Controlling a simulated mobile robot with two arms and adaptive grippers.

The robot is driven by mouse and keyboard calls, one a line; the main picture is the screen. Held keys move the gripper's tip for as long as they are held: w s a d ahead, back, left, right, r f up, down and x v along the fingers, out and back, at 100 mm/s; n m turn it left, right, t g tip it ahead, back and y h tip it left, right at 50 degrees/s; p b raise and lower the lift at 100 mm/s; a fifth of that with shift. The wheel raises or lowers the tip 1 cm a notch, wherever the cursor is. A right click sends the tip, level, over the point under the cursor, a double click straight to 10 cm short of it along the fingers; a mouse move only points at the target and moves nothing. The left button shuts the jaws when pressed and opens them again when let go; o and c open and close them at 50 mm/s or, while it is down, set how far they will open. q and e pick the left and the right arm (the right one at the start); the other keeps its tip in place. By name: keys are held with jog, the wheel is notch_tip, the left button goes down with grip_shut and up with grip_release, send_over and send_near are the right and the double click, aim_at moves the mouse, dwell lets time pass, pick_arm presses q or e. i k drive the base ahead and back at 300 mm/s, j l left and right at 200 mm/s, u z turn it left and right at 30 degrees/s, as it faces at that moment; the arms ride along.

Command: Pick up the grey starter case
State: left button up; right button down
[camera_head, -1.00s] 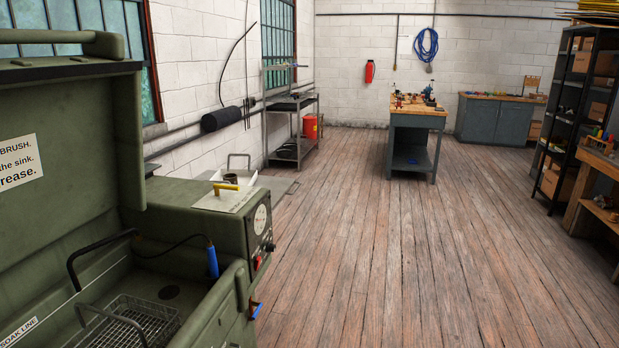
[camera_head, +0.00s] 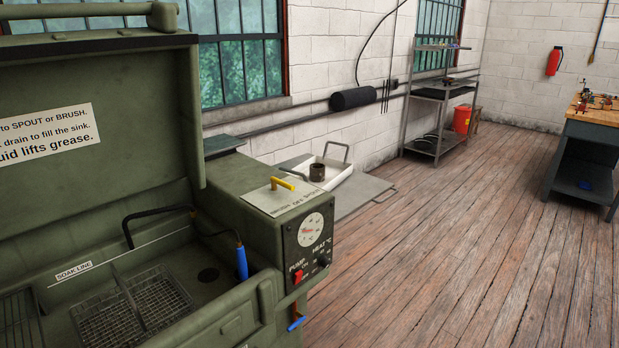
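I cannot make out a grey starter case for certain in the head view. A small dark, short cylinder (camera_head: 317,172) stands upright in a shallow white tray (camera_head: 343,192) behind the green parts washer (camera_head: 240,212). It is too small to tell what part it is. Neither of my grippers is in view.
The parts washer, lid raised, fills the left; its sink holds a wire basket (camera_head: 150,300) and a blue-handled brush (camera_head: 241,262). A metal shelf (camera_head: 440,100) and red bucket (camera_head: 462,118) stand by the wall. A workbench (camera_head: 585,150) is at right. The wooden floor (camera_head: 470,250) between is clear.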

aim_at(317, 170)
jog(key=i+l+u, duration=0.15)
jog(key=u, duration=0.25)
jog(key=i+l+u, duration=0.1)
jog(key=l+u, duration=0.35)
jog(key=i+l+u, duration=0.1)
jog(key=u, duration=0.3)
jog(key=l+u, duration=0.4)
